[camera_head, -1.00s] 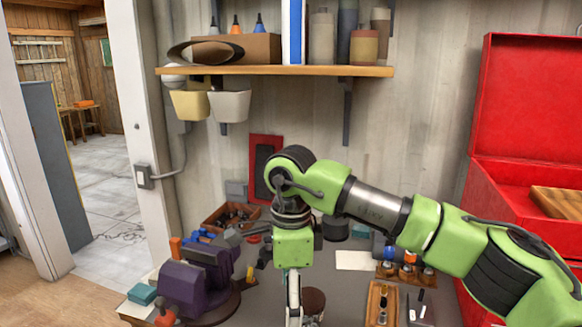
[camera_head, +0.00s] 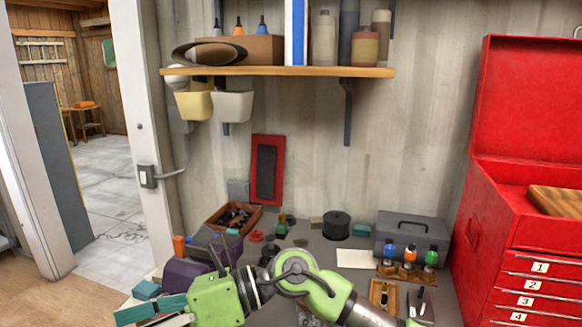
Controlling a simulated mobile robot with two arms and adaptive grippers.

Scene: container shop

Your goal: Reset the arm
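My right arm, green with black joints, comes in low from the bottom right. Its gripper (camera_head: 150,315) points left over the front left of the workbench, by the purple vise (camera_head: 182,274). Its fingers lie close to the bottom edge and are seen from the side, so I cannot tell whether they are apart. No held object can be made out. My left gripper is not in view.
A red tool chest (camera_head: 500,215) stands at the right. A grey toolbox (camera_head: 412,236), a small bottle rack (camera_head: 405,270) and a brown parts bin (camera_head: 234,216) stand on the bench. A loaded wooden shelf (camera_head: 280,71) hangs above.

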